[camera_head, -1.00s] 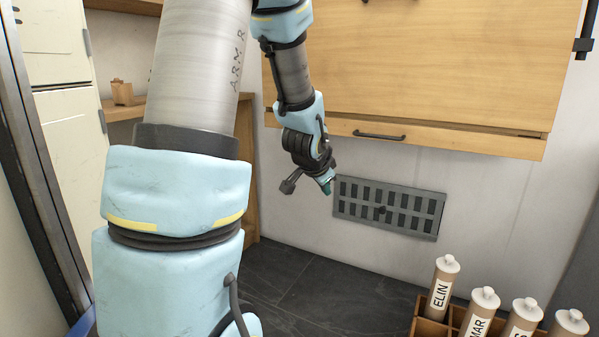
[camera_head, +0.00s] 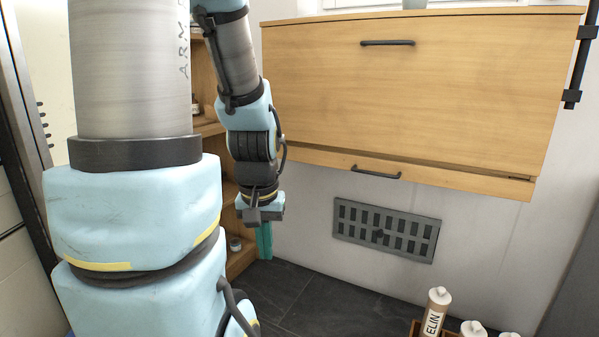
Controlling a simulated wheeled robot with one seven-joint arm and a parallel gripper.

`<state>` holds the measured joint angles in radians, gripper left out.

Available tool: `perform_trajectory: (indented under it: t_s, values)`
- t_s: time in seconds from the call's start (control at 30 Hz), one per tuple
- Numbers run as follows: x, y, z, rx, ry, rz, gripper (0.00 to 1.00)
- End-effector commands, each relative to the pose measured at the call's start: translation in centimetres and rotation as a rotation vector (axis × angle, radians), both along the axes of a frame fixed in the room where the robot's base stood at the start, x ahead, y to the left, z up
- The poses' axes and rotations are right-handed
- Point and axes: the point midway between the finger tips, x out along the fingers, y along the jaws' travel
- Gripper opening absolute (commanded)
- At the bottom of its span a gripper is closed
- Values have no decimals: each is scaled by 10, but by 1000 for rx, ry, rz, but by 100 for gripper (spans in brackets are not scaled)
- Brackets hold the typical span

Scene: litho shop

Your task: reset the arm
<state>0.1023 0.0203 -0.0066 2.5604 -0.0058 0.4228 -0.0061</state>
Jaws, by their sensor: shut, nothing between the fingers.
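My arm fills the left side of the head view, with its upper link upright and its forearm hanging down to the right of it. My gripper (camera_head: 264,240) hangs at the end, pointing down, with teal fingers that look closed together and hold nothing. It is in front of the lower part of the wooden shelf unit and left of the wall vent, apart from both as far as I can see.
A wooden wall cabinet (camera_head: 420,90) with black handles is right of my arm. Below it is a grey vent (camera_head: 386,230). A wooden shelf unit (camera_head: 207,122) stands behind my arm. A bottle marked ELIN (camera_head: 434,312) stands in a crate at bottom right. Dark floor tiles (camera_head: 310,300) look clear.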

Motion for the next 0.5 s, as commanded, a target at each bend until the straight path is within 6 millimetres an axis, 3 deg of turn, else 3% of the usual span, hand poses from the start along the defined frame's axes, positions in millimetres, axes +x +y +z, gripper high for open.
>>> perform_trajectory:
  t_s: [0.03, 0.3, 0.5]
  values:
    - [0, 0, 34, 0, 0, -1, 0]
    - [0, 0, 118, 0, -1, -2, 0]
    - [0, 0, 168, 0, -1, -2, 0]
